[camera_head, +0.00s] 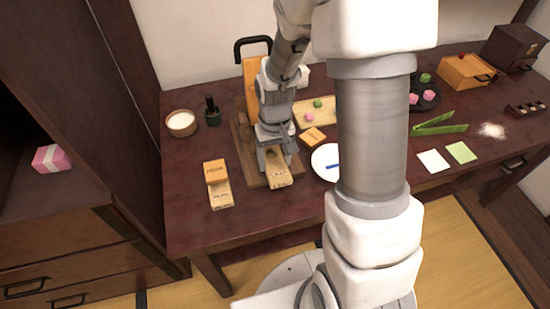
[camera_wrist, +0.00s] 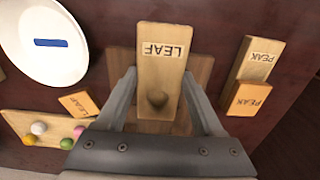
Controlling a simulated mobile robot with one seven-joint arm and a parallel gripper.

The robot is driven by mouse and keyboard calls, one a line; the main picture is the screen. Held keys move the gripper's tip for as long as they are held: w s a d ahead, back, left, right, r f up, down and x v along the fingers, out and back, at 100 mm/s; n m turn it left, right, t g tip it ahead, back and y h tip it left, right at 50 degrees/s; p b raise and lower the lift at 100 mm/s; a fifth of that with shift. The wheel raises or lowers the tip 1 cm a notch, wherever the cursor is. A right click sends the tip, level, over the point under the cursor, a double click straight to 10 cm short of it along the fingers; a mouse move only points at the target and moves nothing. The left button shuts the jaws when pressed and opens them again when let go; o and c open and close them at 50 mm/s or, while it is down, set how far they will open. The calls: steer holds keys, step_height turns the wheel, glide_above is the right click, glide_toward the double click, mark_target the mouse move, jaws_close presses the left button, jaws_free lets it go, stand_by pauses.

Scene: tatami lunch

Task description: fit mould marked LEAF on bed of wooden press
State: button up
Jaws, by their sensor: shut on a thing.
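The pale wooden mould marked LEAF (camera_wrist: 163,48) is between the fingers of my gripper (camera_wrist: 160,85), which is shut on it. It also shows in the head view (camera_head: 279,179), below my gripper (camera_head: 275,160). A round hollow shows in its face. The mould is over the bed of the wooden press (camera_head: 247,172), and its labelled end reaches past the bed's edge. I cannot tell whether it touches the bed. The press has a light upright (camera_head: 251,90) and a black handle (camera_head: 252,42) behind my arm. The bed is partly hidden by my gripper and the mould.
A pale block marked PEAK (camera_head: 220,195) and an orange one (camera_head: 215,171) are left of the press. An orange block marked LEAF (camera_wrist: 80,103) and a white plate (camera_wrist: 72,68) are on the other side.

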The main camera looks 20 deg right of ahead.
steer(key=shift+f+b, duration=0.65)
steer(key=shift+f, duration=0.25)
steer(key=o, duration=1.4)
steer(key=shift+r, duration=0.1)
step_height(320, 180, up, 17)
steer(key=p, duration=0.4)
steer(key=shift+r+p, duration=0.1)
steer(key=shift+p, duration=0.25)
steer(key=s+r+t+p, duration=0.2)
steer(key=s+r+p, duration=0.1)
steer(key=r, duration=0.4)
steer(key=s+r+t+p, duration=0.1)
steer(key=s+r+p, duration=0.2)
steer(key=s+r, duration=0.3)
steer(key=s+r+t+p, duration=0.2)
steer(key=s+r, duration=0.3)
steer(key=r, duration=0.3)
steer(key=shift+r+t+p, duration=0.2)
steer(key=shift+t+p, duration=0.1)
steer(key=shift+p, duration=0.4)
